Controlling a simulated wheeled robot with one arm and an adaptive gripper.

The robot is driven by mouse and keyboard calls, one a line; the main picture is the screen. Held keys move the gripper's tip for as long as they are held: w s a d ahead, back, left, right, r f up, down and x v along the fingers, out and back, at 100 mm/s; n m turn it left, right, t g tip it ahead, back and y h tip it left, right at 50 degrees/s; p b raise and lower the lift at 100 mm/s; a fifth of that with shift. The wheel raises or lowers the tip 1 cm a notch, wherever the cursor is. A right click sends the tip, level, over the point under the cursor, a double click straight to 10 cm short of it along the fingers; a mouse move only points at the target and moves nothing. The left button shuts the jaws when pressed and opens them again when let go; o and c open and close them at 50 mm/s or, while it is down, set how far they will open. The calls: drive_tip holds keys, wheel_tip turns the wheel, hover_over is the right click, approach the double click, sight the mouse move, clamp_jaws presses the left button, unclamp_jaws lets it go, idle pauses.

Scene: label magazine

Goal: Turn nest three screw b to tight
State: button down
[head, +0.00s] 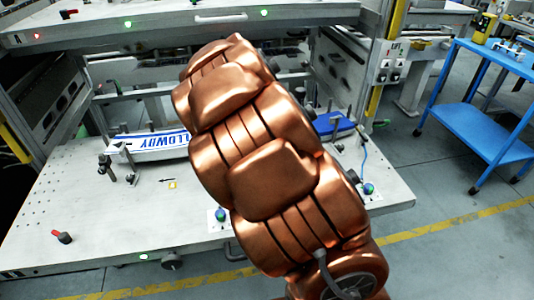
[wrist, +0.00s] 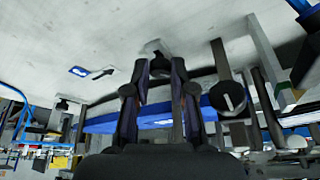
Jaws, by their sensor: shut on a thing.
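In the wrist view my gripper (wrist: 160,72) has its two dark fingers on either side of a dark round screw knob (wrist: 159,65), shut on it. The knob hangs from a small bracket on the pale plate, as the picture is turned. Whether it is screw b of nest three cannot be read. A blue nest bar (wrist: 100,122) runs behind the fingers. In the head view my copper arm hides the gripper and the knob. A white and blue labelled piece (head: 150,146) lies left of the arm, and a blue piece (head: 335,126) lies right of it.
A dark post with a round end (wrist: 231,97) stands close right of the fingers in the wrist view. On the worktable (head: 110,230) are black clamp posts (head: 130,165) and a red-tipped knob (head: 62,237). An upper shelf (head: 150,25) overhangs. The table's front left is mostly clear.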

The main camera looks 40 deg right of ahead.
drive_tip(key=shift+w+m+g+h+p, duration=0.15)
drive_tip(key=shift+m+g, duration=0.2)
drive_tip(key=shift+m, duration=0.75)
drive_tip(key=shift+w+m+g+h+p, duration=0.15)
drive_tip(key=shift+m+g, duration=0.2)
drive_tip(key=shift+m, duration=0.75)
drive_tip(key=shift+s+a, duration=0.1)
drive_tip(key=c, duration=1.2)
unclamp_jaws()
drive_tip(key=shift+c, duration=0.2)
drive_tip(key=v, duration=1.2)
